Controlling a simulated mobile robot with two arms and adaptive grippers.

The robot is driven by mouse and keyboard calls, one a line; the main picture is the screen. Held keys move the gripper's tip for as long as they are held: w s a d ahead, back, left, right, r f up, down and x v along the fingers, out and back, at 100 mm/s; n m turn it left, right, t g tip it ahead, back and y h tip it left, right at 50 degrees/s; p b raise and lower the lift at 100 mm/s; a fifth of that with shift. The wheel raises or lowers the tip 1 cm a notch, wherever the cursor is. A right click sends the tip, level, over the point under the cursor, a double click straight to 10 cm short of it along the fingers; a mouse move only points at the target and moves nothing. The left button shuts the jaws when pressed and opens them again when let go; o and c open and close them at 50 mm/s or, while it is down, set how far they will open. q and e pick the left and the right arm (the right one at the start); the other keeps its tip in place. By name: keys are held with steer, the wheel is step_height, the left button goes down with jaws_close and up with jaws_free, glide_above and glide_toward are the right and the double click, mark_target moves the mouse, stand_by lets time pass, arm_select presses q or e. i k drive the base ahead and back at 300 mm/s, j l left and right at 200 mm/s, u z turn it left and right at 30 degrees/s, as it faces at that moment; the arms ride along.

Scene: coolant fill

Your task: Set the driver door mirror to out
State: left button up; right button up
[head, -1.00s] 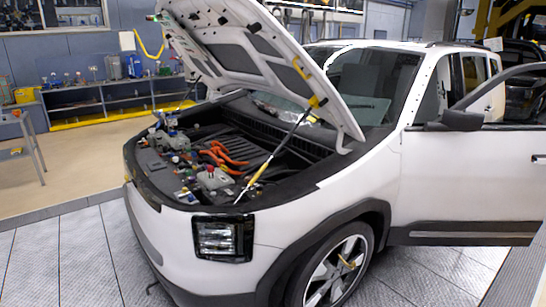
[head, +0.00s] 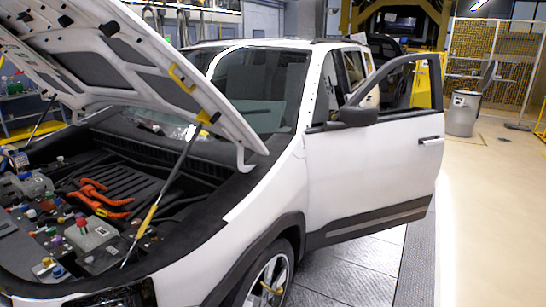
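The driver door mirror (head: 357,116) is a dark housing on the front upper corner of the driver door (head: 375,165). It sticks out from the door, just below the window frame. The white door stands swung open from the car body. From this distance I cannot tell for sure whether the mirror is fully folded out. Neither of my grippers shows in the head view.
The white car's hood (head: 130,60) is raised on a prop rod (head: 165,190) over the engine bay. A grey bin (head: 463,112) stands at the back right. The floor right of the open door is clear.

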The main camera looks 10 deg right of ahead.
mark_target(359, 116)
steer(key=i+l+z, duration=0.3)
steer(key=i+z, duration=0.2)
steer(key=i+l+z, duration=0.1)
steer(key=i+z, duration=0.35)
steer(key=i, duration=0.15)
steer(key=i+j+z, duration=0.15)
steer(key=i+z, duration=0.35)
steer(key=i, duration=0.1)
